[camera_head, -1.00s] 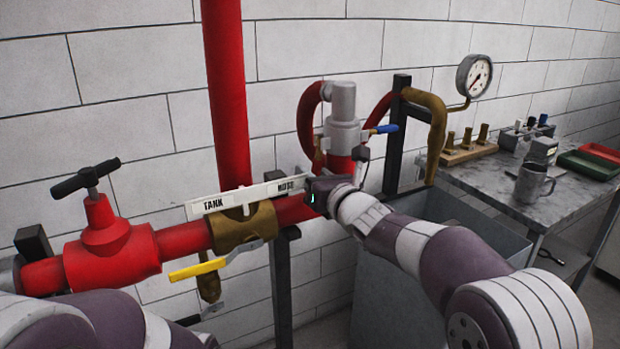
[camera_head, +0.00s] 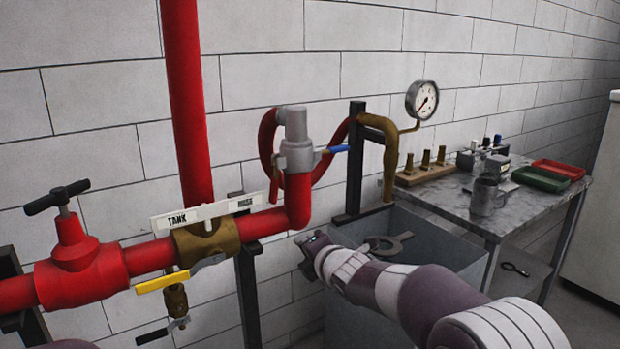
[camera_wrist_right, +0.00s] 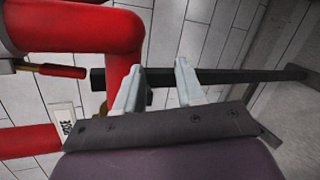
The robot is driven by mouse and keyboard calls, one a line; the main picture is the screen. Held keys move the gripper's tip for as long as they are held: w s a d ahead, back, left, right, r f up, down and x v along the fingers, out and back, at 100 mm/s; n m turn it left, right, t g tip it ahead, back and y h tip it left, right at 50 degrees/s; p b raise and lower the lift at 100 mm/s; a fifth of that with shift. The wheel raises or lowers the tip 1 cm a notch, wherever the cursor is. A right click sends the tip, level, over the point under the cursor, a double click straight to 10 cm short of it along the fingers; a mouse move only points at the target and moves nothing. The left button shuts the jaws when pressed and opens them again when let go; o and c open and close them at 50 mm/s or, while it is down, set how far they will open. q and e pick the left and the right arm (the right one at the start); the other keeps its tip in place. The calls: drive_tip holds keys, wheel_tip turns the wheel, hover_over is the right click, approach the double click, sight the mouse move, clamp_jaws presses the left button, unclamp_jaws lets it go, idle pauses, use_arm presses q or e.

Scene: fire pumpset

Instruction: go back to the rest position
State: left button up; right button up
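My right gripper (camera_head: 306,256) is below and to the right of the red pipe's bend, at the left rim of the grey bin. In the right wrist view its two pale fingers (camera_wrist_right: 156,88) stand apart with nothing between them. The red pipe (camera_wrist_right: 124,45) and a dark bar pass behind them. The red pipework (camera_head: 152,255) carries a red valve with a black T-handle, a brass valve with a yellow lever (camera_head: 180,274), and a white TANK/HOSE label (camera_head: 208,212). A small part of my left arm shows at the bottom left; its gripper is out of view.
The grey bin (camera_head: 455,255) stands under the brass pipe and gauge (camera_head: 422,100); a grey open-jawed tool (camera_head: 388,243) shows at it. Dark posts support the pipes.

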drive_tip(key=s+d+f+m+g+h, duration=0.5)
drive_tip(key=s+d+f+m+g, duration=0.2)
drive_tip(key=s+d+f+m, duration=0.9)
drive_tip(key=s+d+f+m+g, duration=0.25)
drive_tip(key=s+m, duration=0.35)
drive_tip(key=s, duration=0.3)
drive_tip(key=s+d+f+m+g, duration=0.1)
drive_tip(key=s+f+m+g, duration=0.15)
drive_tip(key=s+m, duration=0.45)
use_arm(q)
wheel_tip(320, 180, up, 20)
drive_tip(key=p, duration=2)
drive_tip(key=shift+r, duration=0.15)
use_arm(e)
wheel_tip(320, 180, up, 22)
drive_tip(key=s+n, duration=0.1)
drive_tip(key=shift+d+n+h, duration=0.3)
drive_tip(key=shift+n+h, duration=0.1)
use_arm(q)
drive_tip(key=shift+c, duration=0.4)
